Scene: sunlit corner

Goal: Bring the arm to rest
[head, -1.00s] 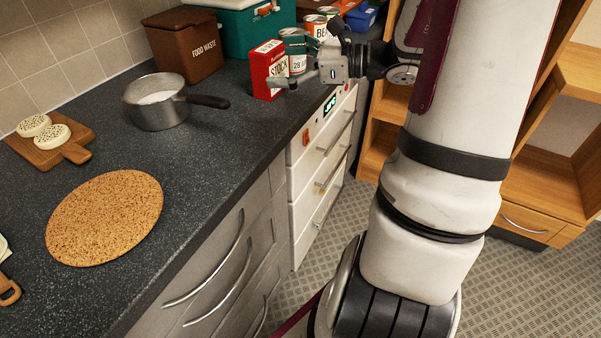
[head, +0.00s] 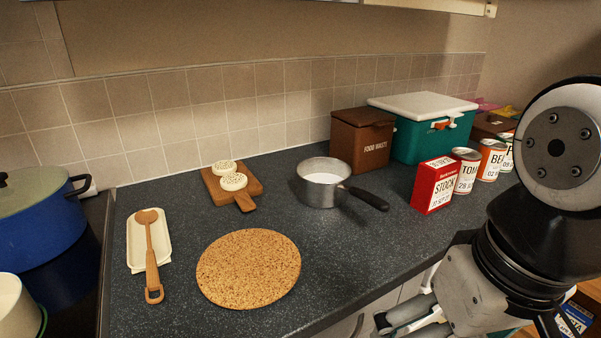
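My arm fills the right side of the head view. My gripper (head: 405,318) is low at the right, in front of the counter's front edge, with its fingers pointing left. The fingers are partly cut off by the bottom of the picture, so I cannot tell whether they are open or shut. I see nothing held in the part that shows. The dark speckled counter (head: 335,240) lies beyond and to the left of the gripper.
A saucepan (head: 322,184), cork mat (head: 249,270), red stock box (head: 435,185), several tins, brown food waste bin (head: 361,140) and green cool box (head: 425,130) stand on the counter. A crumpet board (head: 216,190), spoon on a rest (head: 150,250) and blue pot (head: 40,225) are left.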

